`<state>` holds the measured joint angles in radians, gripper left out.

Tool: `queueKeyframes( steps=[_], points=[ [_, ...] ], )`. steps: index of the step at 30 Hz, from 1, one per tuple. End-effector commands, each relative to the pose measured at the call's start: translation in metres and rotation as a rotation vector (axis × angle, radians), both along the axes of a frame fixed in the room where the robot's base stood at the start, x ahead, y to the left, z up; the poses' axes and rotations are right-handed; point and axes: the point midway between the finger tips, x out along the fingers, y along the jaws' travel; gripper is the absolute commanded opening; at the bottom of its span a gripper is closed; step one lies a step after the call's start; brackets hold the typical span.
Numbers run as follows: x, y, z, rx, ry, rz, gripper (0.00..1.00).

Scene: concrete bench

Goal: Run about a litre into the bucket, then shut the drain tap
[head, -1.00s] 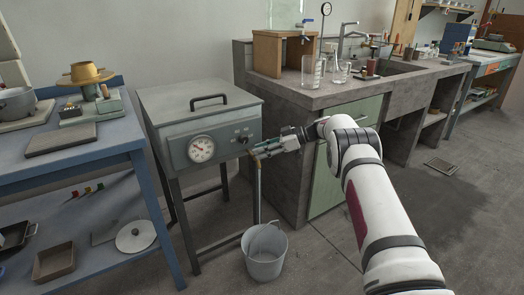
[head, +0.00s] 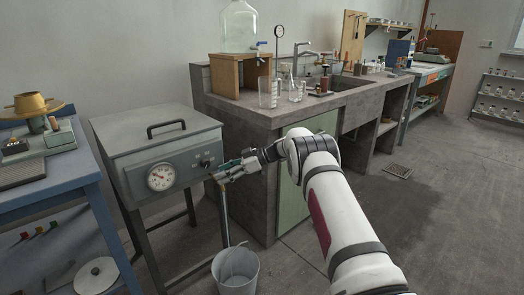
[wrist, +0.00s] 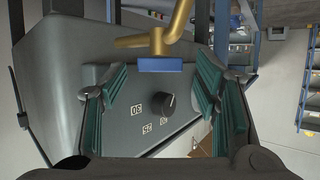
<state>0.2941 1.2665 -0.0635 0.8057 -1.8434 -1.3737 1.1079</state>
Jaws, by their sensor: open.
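The grey tank (head: 160,150) stands on dark legs, with a round dial and a black knob on its front. Its brass drain tap (wrist: 157,38) has a blue handle (wrist: 160,64), set crosswise in the wrist view. My gripper (head: 222,176) is at the tank's right front corner. In the wrist view my gripper (wrist: 162,84) is open, its two green-padded fingers on either side of the handle, with visible gaps. The grey bucket (head: 236,272) stands on the floor below the tap. A thin vertical line runs down towards it; I cannot tell if it is water. The water level is unclear.
A blue bench (head: 50,190) stands left of the tank. A concrete bench (head: 240,112) stands right, with glassware and a large bottle (head: 239,28) with a blue tap on a wooden stand. The floor at right is open, with a drain grate (head: 398,171).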

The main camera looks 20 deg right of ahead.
Motion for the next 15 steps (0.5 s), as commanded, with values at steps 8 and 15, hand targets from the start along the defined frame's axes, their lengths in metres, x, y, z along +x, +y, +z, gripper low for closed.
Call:
queueKeyframes(
  steps=[8,15],
  points=[
    [-0.0040,0.0008,0.0042,0.001,0.004,-0.124,0.57],
    [-0.0071,0.0030,0.0036,0.002,0.004,-0.265,0.57]
  ],
)
